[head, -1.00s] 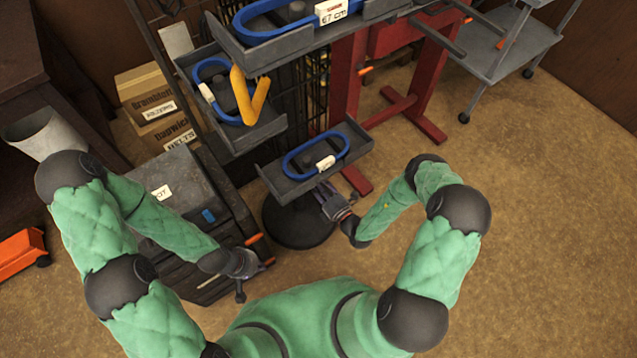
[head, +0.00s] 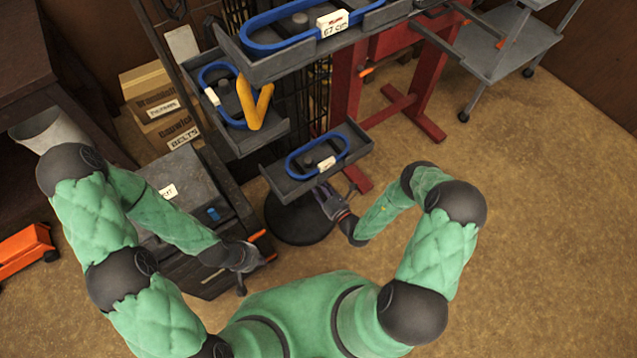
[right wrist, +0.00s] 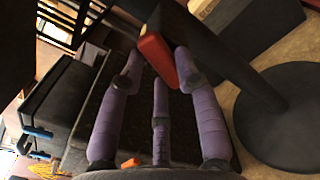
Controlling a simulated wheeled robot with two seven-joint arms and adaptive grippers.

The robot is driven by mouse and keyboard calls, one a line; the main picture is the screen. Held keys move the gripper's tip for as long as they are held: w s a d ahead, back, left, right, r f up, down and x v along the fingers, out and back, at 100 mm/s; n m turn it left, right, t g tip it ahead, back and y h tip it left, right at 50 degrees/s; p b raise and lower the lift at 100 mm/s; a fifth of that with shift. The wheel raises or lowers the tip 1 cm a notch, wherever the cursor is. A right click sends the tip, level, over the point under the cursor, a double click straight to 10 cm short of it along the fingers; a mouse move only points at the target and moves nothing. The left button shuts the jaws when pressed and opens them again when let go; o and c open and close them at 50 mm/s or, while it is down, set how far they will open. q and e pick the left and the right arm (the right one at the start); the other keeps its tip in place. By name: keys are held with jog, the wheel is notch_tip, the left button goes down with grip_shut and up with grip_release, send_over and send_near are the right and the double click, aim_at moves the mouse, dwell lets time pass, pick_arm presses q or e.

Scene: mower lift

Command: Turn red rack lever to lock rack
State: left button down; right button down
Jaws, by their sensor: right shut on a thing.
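The red rack lever (right wrist: 158,58) shows in the right wrist view as a short red bar beside a dark post. My right gripper (right wrist: 160,66) has its purple fingers on both sides of the lever's end and is shut on it. In the head view my right gripper (head: 328,196) is just below the lower rack tray (head: 333,174), which holds a blue ring, and its fingertips and the lever are mostly hidden. My left gripper (head: 256,262) is beside the dark tool cabinet (head: 185,180), and its jaws are too small to read.
A round black base (head: 300,225) stands below the lower tray. Higher trays (head: 270,65) with blue rings and a yellow V-shaped piece (head: 254,104) are at the upper middle. A red stand (head: 425,100) and a grey cart (head: 495,55) are behind. The floor at right is clear.

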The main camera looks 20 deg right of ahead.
jog(key=shift+f+n+p, duration=0.15)
jog(key=shift+n+p, duration=0.25)
jog(key=shift+n, duration=1.8)
jog(key=c, duration=0.9)
grip_release()
jog(key=v, duration=1.2)
